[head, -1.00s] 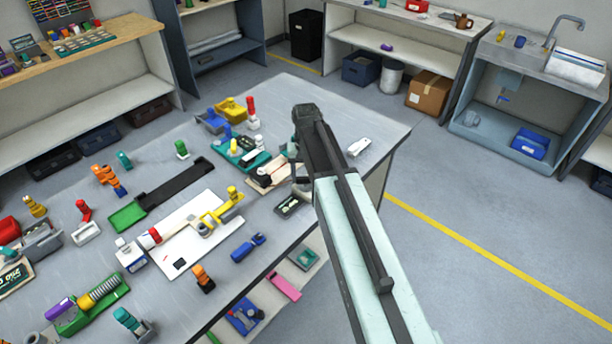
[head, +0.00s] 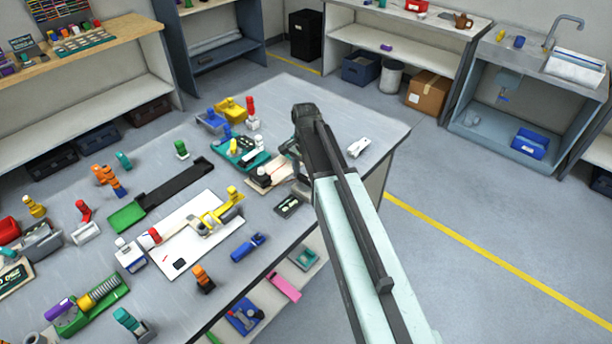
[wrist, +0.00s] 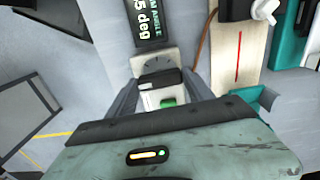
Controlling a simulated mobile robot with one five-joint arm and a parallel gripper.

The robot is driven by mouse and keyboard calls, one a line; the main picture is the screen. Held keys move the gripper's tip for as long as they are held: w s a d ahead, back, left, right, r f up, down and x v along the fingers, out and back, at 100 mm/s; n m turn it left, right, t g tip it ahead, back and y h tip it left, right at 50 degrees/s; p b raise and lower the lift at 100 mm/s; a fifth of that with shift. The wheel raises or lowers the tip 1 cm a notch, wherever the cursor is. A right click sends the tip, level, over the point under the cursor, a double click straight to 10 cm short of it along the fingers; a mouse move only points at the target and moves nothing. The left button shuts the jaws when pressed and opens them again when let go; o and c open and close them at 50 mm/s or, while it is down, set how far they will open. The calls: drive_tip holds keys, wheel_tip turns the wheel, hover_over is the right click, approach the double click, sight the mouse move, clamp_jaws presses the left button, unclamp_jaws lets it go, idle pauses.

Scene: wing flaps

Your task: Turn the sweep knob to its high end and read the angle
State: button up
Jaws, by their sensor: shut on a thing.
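My gripper (wrist: 163,93) is shut on a small knob (wrist: 158,80) with a dark top and pale side, which I take to be the sweep knob. A green patch shows just below it. A grey dial with tick marks lies beyond the knob. Next to the dial, a dark display (wrist: 152,22) shows "5 deg" under a partly cut-off "ANGLE"; any leading digits are out of frame. In the head view, my gripper (head: 298,172) is low at the table's right part, and my arm hides the knob. The small black display box (head: 289,206) sits just left of it.
A white board (head: 180,262) with a yellow and grey mechanism (head: 222,214) lies left of my gripper. A teal tray (head: 240,156) and a pale wooden board (head: 268,176) stand close behind. A white item (head: 358,146) lies right of my arm. The tabletop's right corner is clear.

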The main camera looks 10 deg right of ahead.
sight(305, 177)
drive_tip(key=shift+m, duration=0.3)
drive_tip(key=o, duration=1.4)
drive_tip(key=shift+c, duration=0.2)
wheel_tip(305, 177, up, 8)
drive_tip(key=p, duration=0.8)
drive_tip(key=shift+f, duration=0.1)
